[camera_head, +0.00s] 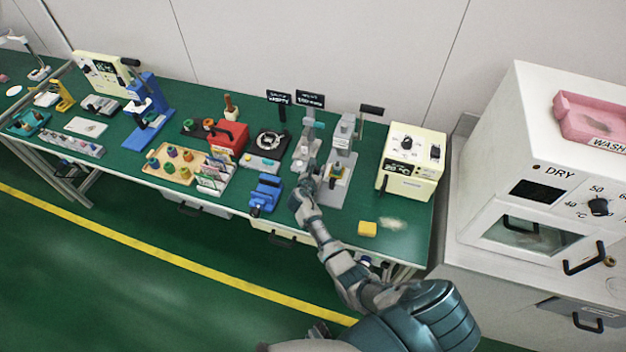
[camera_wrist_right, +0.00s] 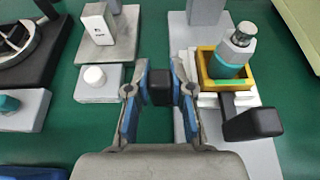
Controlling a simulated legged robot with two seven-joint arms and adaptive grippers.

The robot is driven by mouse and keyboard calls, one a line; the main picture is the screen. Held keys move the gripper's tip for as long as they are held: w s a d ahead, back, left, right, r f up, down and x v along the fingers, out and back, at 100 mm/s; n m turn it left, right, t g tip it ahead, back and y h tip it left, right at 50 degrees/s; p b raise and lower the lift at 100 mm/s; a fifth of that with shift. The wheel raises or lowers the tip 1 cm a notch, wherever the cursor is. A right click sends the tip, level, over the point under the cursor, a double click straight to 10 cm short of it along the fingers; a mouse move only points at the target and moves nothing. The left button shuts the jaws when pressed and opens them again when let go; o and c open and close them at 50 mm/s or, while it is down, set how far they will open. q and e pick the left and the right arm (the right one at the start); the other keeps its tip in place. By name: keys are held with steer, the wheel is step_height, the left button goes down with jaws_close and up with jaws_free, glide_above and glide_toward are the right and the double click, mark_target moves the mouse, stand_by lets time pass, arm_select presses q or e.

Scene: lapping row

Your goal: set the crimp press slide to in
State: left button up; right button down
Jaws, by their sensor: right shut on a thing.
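A grey press (camera_head: 341,150) stands on the green bench, right of a second grey press (camera_head: 304,148). I take the right one to be the crimp press, but no readable label confirms this. Its yellow nest (camera_head: 337,171) shows large in the right wrist view (camera_wrist_right: 225,78) and holds a grey and teal part (camera_wrist_right: 236,50). White slide plates (camera_wrist_right: 207,99) lie under the nest's left side. My right gripper (camera_head: 308,183) is shut on a black knob (camera_wrist_right: 160,88) left of the nest. The knob's link to the slide is hidden by the finger. My left gripper is not in view.
A second black handle (camera_wrist_right: 252,124) juts out in front of the nest. A blue fixture (camera_head: 265,194) sits left of my right gripper. A cream control box (camera_head: 411,163) stands at right.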

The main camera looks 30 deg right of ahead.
steer(key=d, duration=0.1)
steer(key=w+d, duration=0.2)
steer(key=shift+w+d+f+b, duration=0.2)
steer(key=shift+w+f+b, duration=0.05)
steer(key=shift+f+b, duration=0.05)
steer(key=shift+w+d+r, duration=0.1)
steer(key=shift+r, duration=0.05)
steer(key=shift+w+a+r, duration=0.15)
steer(key=shift+a+r, duration=0.1)
steer(key=shift+a, duration=0.25)
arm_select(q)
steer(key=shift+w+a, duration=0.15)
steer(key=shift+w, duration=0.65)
